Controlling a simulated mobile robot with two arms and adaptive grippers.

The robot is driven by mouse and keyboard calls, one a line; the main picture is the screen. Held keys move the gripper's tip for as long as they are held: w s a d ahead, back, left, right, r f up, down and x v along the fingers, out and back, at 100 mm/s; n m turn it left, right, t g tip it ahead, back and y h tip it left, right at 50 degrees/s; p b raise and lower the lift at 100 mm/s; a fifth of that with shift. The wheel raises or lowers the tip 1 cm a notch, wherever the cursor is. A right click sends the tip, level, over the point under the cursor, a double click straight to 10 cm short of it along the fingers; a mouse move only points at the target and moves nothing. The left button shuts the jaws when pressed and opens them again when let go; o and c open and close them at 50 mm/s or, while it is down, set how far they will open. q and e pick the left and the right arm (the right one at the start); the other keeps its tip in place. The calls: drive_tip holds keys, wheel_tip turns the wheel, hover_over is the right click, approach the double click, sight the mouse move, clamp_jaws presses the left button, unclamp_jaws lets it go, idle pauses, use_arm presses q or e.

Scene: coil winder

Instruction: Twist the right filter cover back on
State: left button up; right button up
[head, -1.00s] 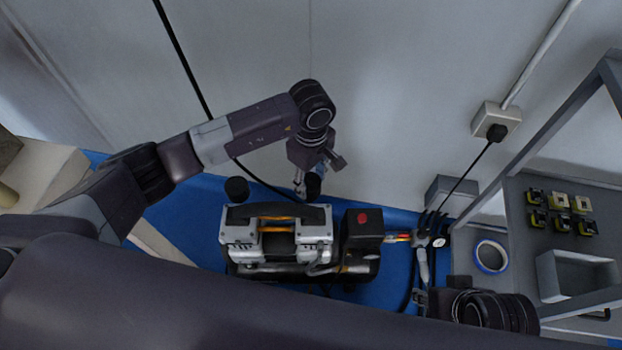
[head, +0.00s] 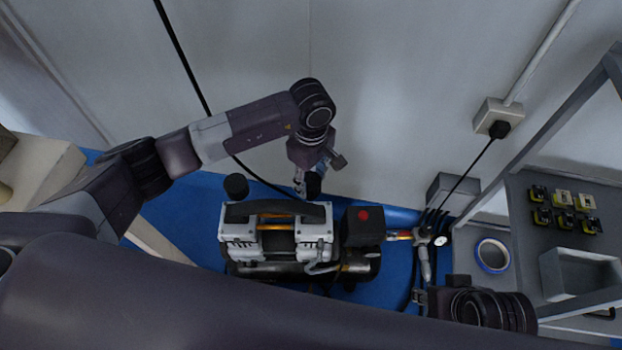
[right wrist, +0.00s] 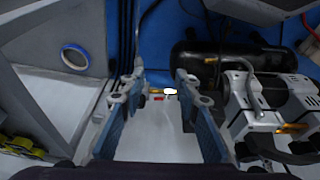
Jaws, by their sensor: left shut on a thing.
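The compressor (head: 275,235) stands on the blue surface, with a black carry handle on top. The right filter cover (head: 315,185) is a small black cylinder behind its right end. My left gripper (head: 307,184) reaches down from above and is shut on this cover. The fingers partly hide it, and the seat below the cover is hard to see. The left filter cover (head: 236,188) stands upright behind the left end. My right gripper (right wrist: 160,90) is open and empty in the right wrist view, beside the compressor, which shows at the right there.
A hose fitting with a gauge (head: 440,240) and black hoses lie right of the compressor. A grey shelf unit (head: 525,215) at the right holds a tape roll (head: 492,256), a grey bin (head: 578,275) and small yellow-black parts. The wall is close behind.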

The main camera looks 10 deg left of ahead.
drive_tip(key=shift+w, duration=0.15)
idle(0.3)
drive_tip(key=shift+w+a+r, duration=0.1)
drive_tip(key=shift+w, duration=0.15)
use_arm(q)
drive_tip(key=shift+f+b, duration=0.25)
drive_tip(key=shift+b, duration=0.15)
use_arm(e)
drive_tip(key=shift+w+a+r+t, duration=0.2)
drive_tip(key=shift+w+t, duration=0.15)
drive_tip(key=shift+w, duration=0.25)
drive_tip(key=shift+w+a+r+t, duration=0.15)
drive_tip(key=shift+w+t, duration=0.15)
drive_tip(key=shift+w, duration=0.35)
drive_tip(key=shift+w+a+r+t, duration=0.1)
drive_tip(key=shift+w+a+t, duration=0.1)
drive_tip(key=shift+w+t, duration=0.3)
idle(1.6)
